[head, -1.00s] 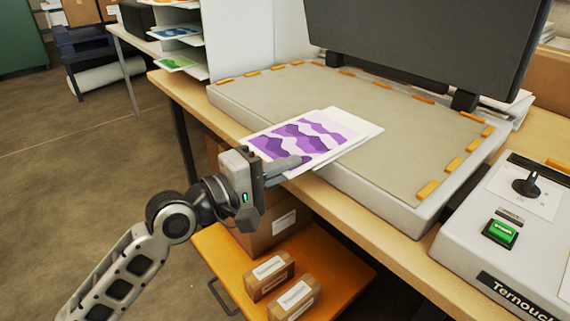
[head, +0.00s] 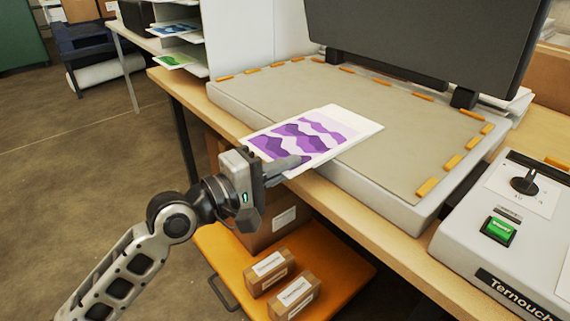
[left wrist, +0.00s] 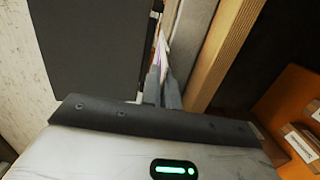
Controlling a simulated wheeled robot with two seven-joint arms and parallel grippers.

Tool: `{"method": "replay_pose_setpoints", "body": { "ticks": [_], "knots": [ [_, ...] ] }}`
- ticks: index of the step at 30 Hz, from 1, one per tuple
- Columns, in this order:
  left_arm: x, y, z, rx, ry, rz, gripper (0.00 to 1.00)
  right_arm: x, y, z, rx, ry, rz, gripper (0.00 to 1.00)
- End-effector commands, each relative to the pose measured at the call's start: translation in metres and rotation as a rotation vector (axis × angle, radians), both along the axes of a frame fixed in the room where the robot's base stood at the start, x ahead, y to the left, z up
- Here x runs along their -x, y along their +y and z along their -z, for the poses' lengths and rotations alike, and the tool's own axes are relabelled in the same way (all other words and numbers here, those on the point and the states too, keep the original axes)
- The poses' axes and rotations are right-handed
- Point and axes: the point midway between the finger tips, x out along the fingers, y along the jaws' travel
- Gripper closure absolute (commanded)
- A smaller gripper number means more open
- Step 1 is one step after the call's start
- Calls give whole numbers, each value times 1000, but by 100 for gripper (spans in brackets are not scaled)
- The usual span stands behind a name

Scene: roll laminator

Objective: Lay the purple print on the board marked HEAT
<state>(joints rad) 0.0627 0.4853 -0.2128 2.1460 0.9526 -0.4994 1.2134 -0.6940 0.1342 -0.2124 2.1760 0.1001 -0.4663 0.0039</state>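The purple print (head: 300,138), a white-bordered sheet with wavy purple bands, is in my left gripper (head: 290,165) by its near edge. The fingers are closed on it. Its far part is over the front edge of the beige press board (head: 370,108); I cannot tell whether it touches. No HEAT lettering is readable on this board. In the left wrist view, the fingers (left wrist: 162,88) are close together, with the print (left wrist: 162,50) seen nearly edge-on beyond them. My right gripper is not in view.
The dark press lid (head: 420,40) stands raised behind the board. Orange tabs line the board's edges. A control box with a dial and green button (head: 498,230) is at right. Small cartons (head: 295,295) sit on an orange shelf below. A sheet rack (head: 180,40) stands at left.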

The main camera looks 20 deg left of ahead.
Motion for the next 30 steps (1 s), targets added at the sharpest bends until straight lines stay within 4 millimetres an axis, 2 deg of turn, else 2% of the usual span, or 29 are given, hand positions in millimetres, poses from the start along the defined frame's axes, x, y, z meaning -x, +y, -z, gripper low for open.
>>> {"method": "replay_pose_setpoints", "body": {
  "ticks": [1, 3, 18, 23, 30],
  "knots": [
    [0, 0, 0, 0, -1, 0, 89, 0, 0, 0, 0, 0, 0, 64],
    [0, 0, 0, 0, -1, 0, 72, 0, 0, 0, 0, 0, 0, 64],
    [1, 1, 1, -1, 0, 0, 72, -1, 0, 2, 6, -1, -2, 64],
    [20, 16, 3, -4, 2, 0, 72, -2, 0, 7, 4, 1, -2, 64],
    [63, 49, 6, -8, 5, 2, 72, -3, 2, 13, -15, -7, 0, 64]
  ]
}}
